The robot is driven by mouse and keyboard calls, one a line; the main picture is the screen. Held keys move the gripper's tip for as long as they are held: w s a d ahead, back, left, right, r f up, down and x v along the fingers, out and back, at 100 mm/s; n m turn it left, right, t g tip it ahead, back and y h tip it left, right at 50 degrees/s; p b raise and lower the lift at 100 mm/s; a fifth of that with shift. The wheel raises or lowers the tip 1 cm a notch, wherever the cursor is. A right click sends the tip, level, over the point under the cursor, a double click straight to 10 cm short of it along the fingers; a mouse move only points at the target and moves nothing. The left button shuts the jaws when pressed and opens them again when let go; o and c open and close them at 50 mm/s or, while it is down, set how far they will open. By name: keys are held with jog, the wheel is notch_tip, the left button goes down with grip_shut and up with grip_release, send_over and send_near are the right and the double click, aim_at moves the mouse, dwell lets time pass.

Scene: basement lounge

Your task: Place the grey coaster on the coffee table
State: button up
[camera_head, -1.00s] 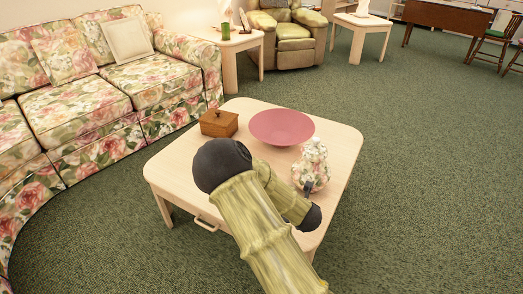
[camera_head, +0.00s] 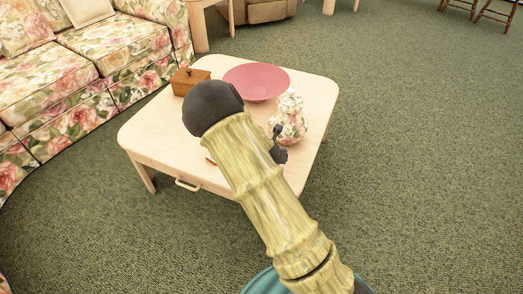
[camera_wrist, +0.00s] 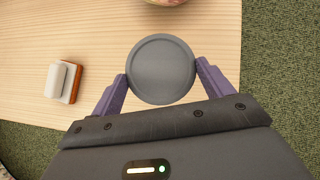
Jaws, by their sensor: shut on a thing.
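The grey coaster (camera_wrist: 161,69) is a round disc with a raised rim. In the wrist view it sits between the two purple fingers of my gripper (camera_wrist: 161,73), which is shut on its sides. The pale wooden coffee table (camera_head: 148,136) lies beneath it and also fills much of the wrist view (camera_wrist: 40,30). I cannot tell whether the coaster touches the tabletop or hangs above it. In the head view my arm hides the coaster, and only a dark part of my gripper (camera_head: 279,146) shows beside the floral jar.
On the table stand a pink bowl (camera_head: 256,82), a brown wooden box (camera_head: 189,80) and a floral lidded jar (camera_head: 289,118). A small white and orange-brown object (camera_wrist: 63,82) lies left of the coaster. A floral sofa (camera_head: 90,60) is at left; open carpet (camera_head: 430,160) is at right.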

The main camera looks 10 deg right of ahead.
jog(key=shift+f, duration=0.95)
jog(key=shift+f+b, duration=1.2)
jog(key=shift+f, duration=1.25)
jog(key=shift+f, duration=0.1)
jog(key=o, duration=0.9)
